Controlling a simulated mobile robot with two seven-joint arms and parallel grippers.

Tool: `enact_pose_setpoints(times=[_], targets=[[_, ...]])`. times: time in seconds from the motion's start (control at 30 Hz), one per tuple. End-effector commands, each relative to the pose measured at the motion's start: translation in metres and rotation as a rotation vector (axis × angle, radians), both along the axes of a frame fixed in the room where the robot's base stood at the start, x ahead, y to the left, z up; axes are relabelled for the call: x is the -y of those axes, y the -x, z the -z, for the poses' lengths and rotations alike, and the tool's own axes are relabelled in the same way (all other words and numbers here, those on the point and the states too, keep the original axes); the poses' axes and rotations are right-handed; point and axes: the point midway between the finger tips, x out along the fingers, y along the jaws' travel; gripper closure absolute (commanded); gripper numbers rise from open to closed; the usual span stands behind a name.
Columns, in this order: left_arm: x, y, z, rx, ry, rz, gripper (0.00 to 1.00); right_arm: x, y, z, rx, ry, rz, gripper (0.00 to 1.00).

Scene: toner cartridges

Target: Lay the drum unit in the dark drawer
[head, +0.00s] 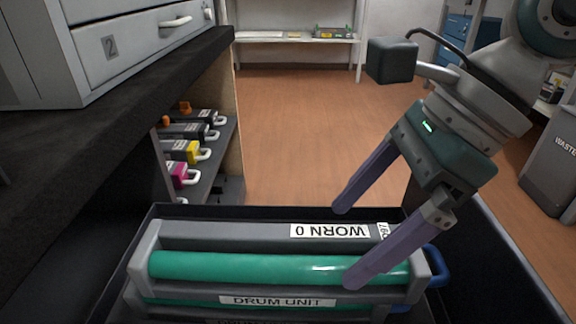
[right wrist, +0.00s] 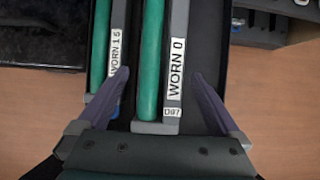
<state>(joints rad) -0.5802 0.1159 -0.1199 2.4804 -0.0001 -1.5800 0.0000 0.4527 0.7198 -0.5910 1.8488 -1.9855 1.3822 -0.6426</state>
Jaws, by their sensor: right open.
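A drum unit with a green roller (head: 280,266), grey frame and a "WORN 0" label lies level inside a dark, open-topped drawer (head: 170,211) at the bottom of the head view. In the right wrist view this drum unit (right wrist: 150,60) lies lengthwise beside a second one (right wrist: 126,25) labelled "WORN 15". My right gripper (head: 347,246) is open above the "WORN 0" unit's right end, with its fingers to either side of it. In the right wrist view, the gripper (right wrist: 160,73) straddles that unit. Whether the fingers touch it is unclear. My left gripper is out of view.
A blue handle (head: 437,268) sticks up at the unit's right end. A dark shelf (head: 209,185) at left holds several toner cartridges. Above it, a grey cabinet (head: 130,45) stands on a black worktop (head: 135,87). The floor beyond is clear; a grey waste bin (head: 552,165) stands right.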

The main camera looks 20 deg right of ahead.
Motion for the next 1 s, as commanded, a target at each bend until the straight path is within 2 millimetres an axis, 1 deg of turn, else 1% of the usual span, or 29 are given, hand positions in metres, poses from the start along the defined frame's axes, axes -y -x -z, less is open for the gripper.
enact_pose_setpoints(times=[0.03,0.1,0.23,0.4,0.53,0.93,1.0], targets=[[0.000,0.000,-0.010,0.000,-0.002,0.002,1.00,0.008,0.001,-0.016,0.002,0.005,0.002,0.00],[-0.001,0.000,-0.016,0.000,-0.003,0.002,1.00,0.015,0.004,-0.031,0.001,0.005,0.001,0.00],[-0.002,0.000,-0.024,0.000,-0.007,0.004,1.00,0.028,0.007,-0.054,0.001,0.003,0.002,0.00],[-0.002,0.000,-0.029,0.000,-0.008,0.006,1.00,0.038,0.010,-0.072,0.000,0.001,0.001,0.00],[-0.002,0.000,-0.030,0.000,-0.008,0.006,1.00,0.041,0.012,-0.076,0.001,0.001,0.000,0.00],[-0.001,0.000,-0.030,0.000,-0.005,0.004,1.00,0.041,0.012,-0.076,0.000,0.000,0.001,0.00],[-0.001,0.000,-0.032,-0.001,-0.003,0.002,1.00,0.038,0.012,-0.079,-0.001,-0.010,0.002,0.00]])
